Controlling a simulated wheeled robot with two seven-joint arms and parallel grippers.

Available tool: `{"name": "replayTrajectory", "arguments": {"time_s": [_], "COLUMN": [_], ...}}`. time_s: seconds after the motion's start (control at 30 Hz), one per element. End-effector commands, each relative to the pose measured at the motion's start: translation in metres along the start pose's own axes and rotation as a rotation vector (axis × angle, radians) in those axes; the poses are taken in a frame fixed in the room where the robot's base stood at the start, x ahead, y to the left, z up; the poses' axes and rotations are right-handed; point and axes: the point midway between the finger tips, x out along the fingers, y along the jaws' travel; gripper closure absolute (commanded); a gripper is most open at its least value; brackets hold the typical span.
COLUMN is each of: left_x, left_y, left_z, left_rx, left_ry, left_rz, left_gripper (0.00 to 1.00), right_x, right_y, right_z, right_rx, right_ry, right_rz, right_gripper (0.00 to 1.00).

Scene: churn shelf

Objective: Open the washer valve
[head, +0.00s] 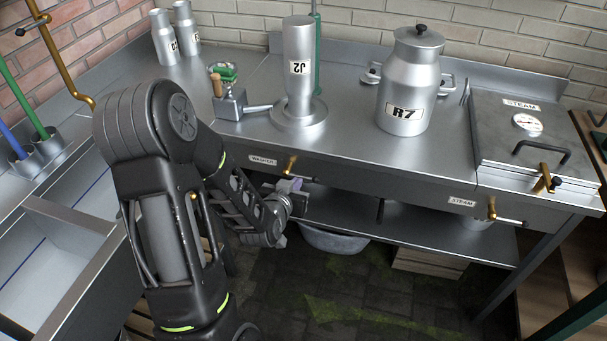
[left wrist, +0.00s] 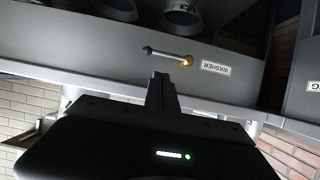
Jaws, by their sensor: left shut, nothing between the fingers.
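The washer valve (head: 291,164) is a small brass fitting on the front panel of the steel counter, just right of the WASHER label (head: 263,160). Its lever lies roughly sideways along the panel, pointing right in the head view. In the left wrist view, which is upside down, the valve (left wrist: 186,61) and its dark-tipped lever point left, away from the label (left wrist: 215,68). My left gripper (head: 290,186) is shut and empty, close to the lever, just below it in the head view. Its fingers (left wrist: 161,90) look apart from the lever in the wrist view. My right gripper is not in view.
A STEAM valve (head: 493,212) is farther right on the same panel. A lower shelf (head: 345,208) runs under the counter, with a metal basin (head: 335,240) below. The J2 cylinder (head: 299,70) and R7 can (head: 407,90) stand on top. A sink (head: 70,240) is at left.

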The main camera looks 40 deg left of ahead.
Motion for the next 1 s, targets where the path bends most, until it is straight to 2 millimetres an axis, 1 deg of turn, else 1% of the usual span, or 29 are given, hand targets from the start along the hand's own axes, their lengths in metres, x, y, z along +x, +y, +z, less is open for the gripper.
{"name": "replayTrajectory", "arguments": {"time_s": [0.3,0.4,0.5,0.63,1.0], "left_x": [0.053,0.067,0.076,0.081,0.082], "left_y": [0.000,0.000,0.000,0.000,-0.001], "left_z": [0.000,0.000,0.000,0.000,0.001], "left_rx": [-0.001,-0.001,-0.001,-0.001,0.002], "left_ry": [-0.002,-0.001,0.000,0.000,0.000], "left_rz": [0.000,0.000,0.000,-0.001,-0.002], "left_gripper": [1.00,1.00,1.00,1.00,1.00], "right_x": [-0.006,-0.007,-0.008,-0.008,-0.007], "right_y": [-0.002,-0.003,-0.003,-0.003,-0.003], "right_z": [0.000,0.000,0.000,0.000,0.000], "right_rx": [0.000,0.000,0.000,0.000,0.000], "right_ry": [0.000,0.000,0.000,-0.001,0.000], "right_rz": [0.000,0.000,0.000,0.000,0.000], "right_gripper": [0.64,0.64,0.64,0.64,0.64]}}
